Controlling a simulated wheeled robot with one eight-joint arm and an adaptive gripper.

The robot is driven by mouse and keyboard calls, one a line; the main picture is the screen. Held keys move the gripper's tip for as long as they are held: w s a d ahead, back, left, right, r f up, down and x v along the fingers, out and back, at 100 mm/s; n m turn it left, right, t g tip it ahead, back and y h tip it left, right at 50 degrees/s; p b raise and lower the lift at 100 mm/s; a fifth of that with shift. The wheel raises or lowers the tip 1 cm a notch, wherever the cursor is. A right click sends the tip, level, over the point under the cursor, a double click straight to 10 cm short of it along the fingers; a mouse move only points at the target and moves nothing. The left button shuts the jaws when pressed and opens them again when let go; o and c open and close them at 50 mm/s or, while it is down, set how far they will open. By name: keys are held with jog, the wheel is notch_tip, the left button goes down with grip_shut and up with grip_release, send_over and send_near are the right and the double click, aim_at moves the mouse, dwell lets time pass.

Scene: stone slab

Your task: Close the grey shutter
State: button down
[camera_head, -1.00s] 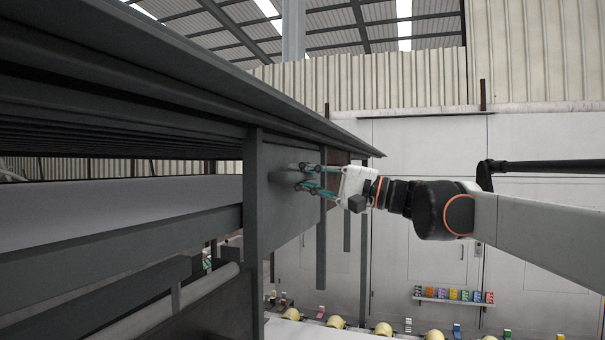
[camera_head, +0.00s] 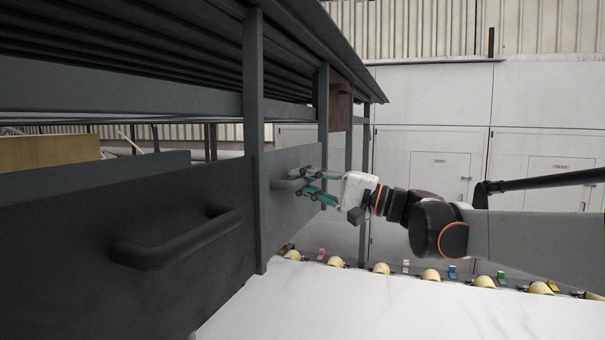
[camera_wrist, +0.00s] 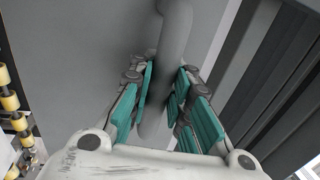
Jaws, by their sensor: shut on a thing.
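The grey shutter (camera_head: 290,225) is a flat upright panel between dark posts, with open space above its top edge. Its bar handle (camera_head: 288,184) stands out from its face. In the wrist view the handle (camera_wrist: 174,40) runs down between the green-padded fingers. My gripper (camera_head: 310,185) is shut on this handle and reaches it from the right. The gripper also shows in the wrist view (camera_wrist: 160,100). The fingers hide part of the handle.
A darker panel (camera_head: 100,225) with its own black handle (camera_head: 180,240) stands at the near left. A slatted dark roof (camera_head: 290,60) overhangs the panels. A white surface (camera_head: 380,305) lies below, edged by yellow rollers (camera_head: 430,275). A white wall with doors stands behind.

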jog(key=shift+s+d+f, duration=0.1)
jog(key=shift+f, duration=0.3)
jog(key=c, duration=1.5)
grip_release()
jog(key=shift+d, duration=0.1)
jog(key=shift+r, duration=0.1)
jog(key=v, duration=1.2)
